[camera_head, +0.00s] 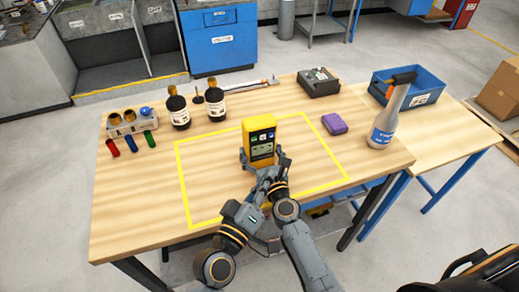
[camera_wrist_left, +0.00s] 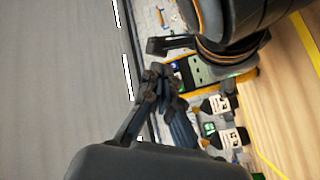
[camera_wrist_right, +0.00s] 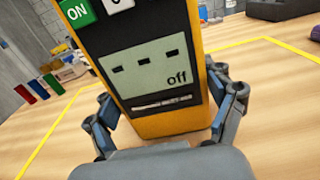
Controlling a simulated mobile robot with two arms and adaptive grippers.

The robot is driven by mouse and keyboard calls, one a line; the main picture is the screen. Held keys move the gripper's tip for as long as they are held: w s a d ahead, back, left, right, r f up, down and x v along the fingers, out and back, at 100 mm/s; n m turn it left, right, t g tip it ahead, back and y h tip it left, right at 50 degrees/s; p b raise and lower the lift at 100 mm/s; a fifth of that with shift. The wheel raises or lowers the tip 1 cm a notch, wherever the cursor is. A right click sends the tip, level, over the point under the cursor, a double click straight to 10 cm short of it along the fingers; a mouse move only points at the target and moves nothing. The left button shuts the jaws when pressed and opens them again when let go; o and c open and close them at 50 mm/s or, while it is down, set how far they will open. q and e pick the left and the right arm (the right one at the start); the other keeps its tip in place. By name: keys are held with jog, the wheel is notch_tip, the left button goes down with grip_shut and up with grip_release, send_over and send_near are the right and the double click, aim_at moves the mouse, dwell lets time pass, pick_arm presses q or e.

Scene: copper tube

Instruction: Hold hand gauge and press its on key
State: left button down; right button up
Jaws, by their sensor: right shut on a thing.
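The hand gauge (camera_head: 259,124) is a yellow and black box standing upright on the table, its face toward me. My right gripper (camera_head: 263,160) is shut around its lower part; in the right wrist view its fingers (camera_wrist_right: 172,118) lie on both sides. There the display (camera_wrist_right: 155,72) shows dashes and "off". The green ON key (camera_wrist_right: 76,12) is above it, cut by the top edge. My left gripper (camera_head: 258,195) is low in front of the gauge, apart from the keys. In the left wrist view its fingertips (camera_wrist_left: 161,78) look together and empty.
A yellow outline (camera_head: 208,220) marks the wooden table around the gauge. Two dark bottles (camera_head: 178,110) and colored tubes (camera_head: 131,145) stand left. A purple block (camera_head: 334,124), a spray bottle (camera_head: 388,118) and a blue bin (camera_head: 422,85) are right.

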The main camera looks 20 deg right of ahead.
pick_arm(q)
send_near(262, 138)
jog(key=shift+s+d+x, duration=0.1)
jog(key=shift+s+x, duration=0.05)
jog(key=shift+x, duration=1.15)
jog(key=shift+s+d+x, duration=0.1)
jog(key=shift+d+x, duration=0.05)
jog(key=shift+x, duration=1.15)
pick_arm(e)
jog(key=shift+f, duration=0.1)
pick_arm(q)
jog(key=shift+w+r, duration=0.1)
jog(key=shift+w, duration=0.05)
jog(key=shift+w, duration=0.45)
jog(key=shift+s, duration=0.6)
jog(key=s, duration=0.6)
